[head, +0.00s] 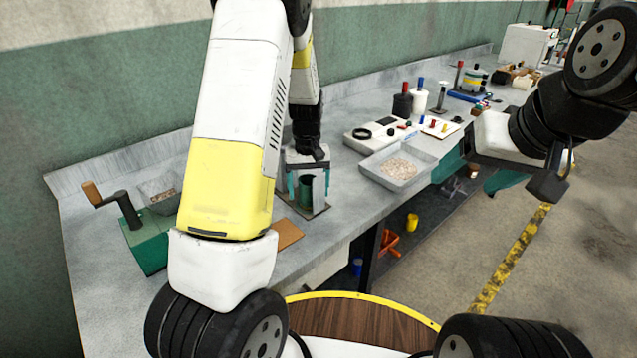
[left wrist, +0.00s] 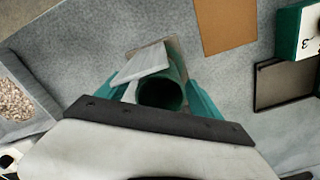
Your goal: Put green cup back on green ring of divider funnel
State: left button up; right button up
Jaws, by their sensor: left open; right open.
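The green cup (head: 306,186) stands at the divider funnel on the bench; in the left wrist view I see into its dark round mouth (left wrist: 161,94). My left gripper (head: 307,192) points down over it, with its two teal fingers (left wrist: 158,100) spread on either side of the cup. A pale slanted metal plate (left wrist: 143,64), seemingly part of the divider funnel, rises beside the cup. I cannot make out the green ring or whether the cup rests on it. My right gripper (head: 474,176) is open and empty, off the bench's front edge at the right.
A grey tray of grain (head: 398,168) lies right of the funnel. A green hand-cranked mill (head: 147,240) stands at the left. A brown board (head: 287,234) lies in front. Bottles (head: 420,98) and small items stand farther back.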

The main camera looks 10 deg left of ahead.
pick_arm(q)
jog(key=c, duration=1.5)
jog(key=shift+o, duration=0.2)
jog(key=shift+r, duration=0.1)
notch_tip(320, 180, up, 18)
jog(key=shift+s+n, duration=0.15)
jog(key=shift+n, duration=0.25)
